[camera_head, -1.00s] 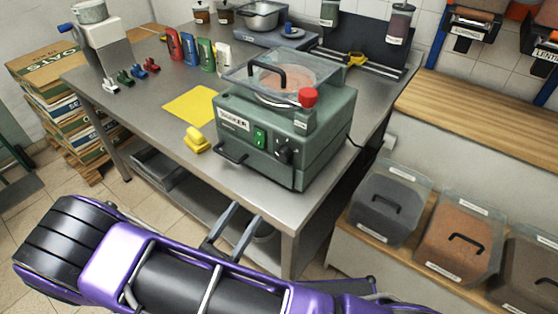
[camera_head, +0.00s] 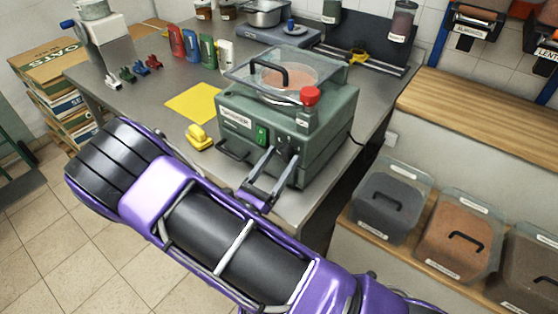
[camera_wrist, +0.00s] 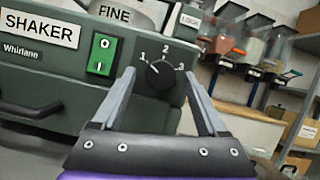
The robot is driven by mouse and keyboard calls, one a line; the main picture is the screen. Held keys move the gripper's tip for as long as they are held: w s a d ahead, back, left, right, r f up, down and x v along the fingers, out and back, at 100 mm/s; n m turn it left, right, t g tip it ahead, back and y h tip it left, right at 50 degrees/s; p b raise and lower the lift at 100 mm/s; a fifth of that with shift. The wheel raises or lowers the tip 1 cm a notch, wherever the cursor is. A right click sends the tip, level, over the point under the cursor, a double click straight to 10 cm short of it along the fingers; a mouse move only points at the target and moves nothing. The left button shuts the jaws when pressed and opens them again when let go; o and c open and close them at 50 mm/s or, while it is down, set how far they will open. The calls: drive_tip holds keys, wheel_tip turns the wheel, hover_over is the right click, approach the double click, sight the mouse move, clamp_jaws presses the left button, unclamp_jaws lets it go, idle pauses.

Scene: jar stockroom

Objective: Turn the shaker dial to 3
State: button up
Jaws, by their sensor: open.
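The green-grey shaker (camera_head: 290,120) stands on the steel table near its front right corner, with a clear lid and a red knob on top. Its black dial (camera_wrist: 160,76) shows in the wrist view, with 1, 2 and 3 printed around its upper side. The dial's white mark seems to point up and left, towards 1. My gripper (camera_head: 280,155) is open in front of the shaker's front face. In the wrist view its two fingers stand left and right of the dial, with gaps to it. In the head view the fingers partly hide the dial.
A green switch (camera_wrist: 102,54) sits left of the dial, close to my left finger. A black front handle (camera_head: 233,150) sticks out further left. A yellow object (camera_head: 200,137) and a yellow sheet (camera_head: 194,102) lie left of the shaker. Lidded bins (camera_head: 390,200) stand at the right.

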clamp_jaws()
idle(0.3)
